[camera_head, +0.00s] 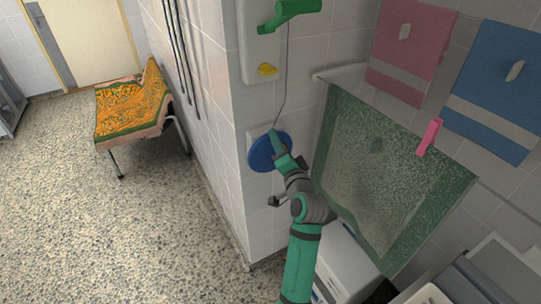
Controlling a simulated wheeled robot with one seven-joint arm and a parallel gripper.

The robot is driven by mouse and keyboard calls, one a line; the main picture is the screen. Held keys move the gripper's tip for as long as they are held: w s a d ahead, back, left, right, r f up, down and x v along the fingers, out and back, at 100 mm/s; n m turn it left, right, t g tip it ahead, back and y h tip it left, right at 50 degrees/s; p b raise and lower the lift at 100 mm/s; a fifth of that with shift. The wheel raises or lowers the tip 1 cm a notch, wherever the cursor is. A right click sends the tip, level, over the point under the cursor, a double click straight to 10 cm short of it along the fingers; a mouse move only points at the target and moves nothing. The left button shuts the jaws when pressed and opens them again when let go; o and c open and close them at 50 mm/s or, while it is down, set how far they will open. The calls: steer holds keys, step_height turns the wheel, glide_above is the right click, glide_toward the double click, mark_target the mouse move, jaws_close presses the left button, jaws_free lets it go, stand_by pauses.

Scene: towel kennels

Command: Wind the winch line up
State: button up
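A round blue winch wheel (257,156) is mounted on a pale plate on the tiled wall corner. A thin dark line (283,88) runs down the wall to it from near a green handle (292,11) higher up. The line bends slightly and does not look straight. My gripper (277,143) is at the front of the blue wheel and covers its right part. Its fingertips are small and overlap the wheel, so I cannot tell whether they are open or closed on a knob.
A yellow knob (266,69) sits on a white wall panel (258,40) above. A green towel (385,175) with a pink peg (429,136) hangs close on the right. Pink (412,45) and blue (497,90) towels hang behind. A chair (133,107) draped in orange cloth stands left; the floor is clear.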

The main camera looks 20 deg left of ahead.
steer(key=shift+f, duration=0.1)
steer(key=shift+s+d, duration=0.1)
steer(key=s+d, duration=0.5)
steer(key=d, duration=0.2)
steer(key=shift+s, duration=0.2)
stand_by(0.3)
steer(key=shift+f, duration=0.15)
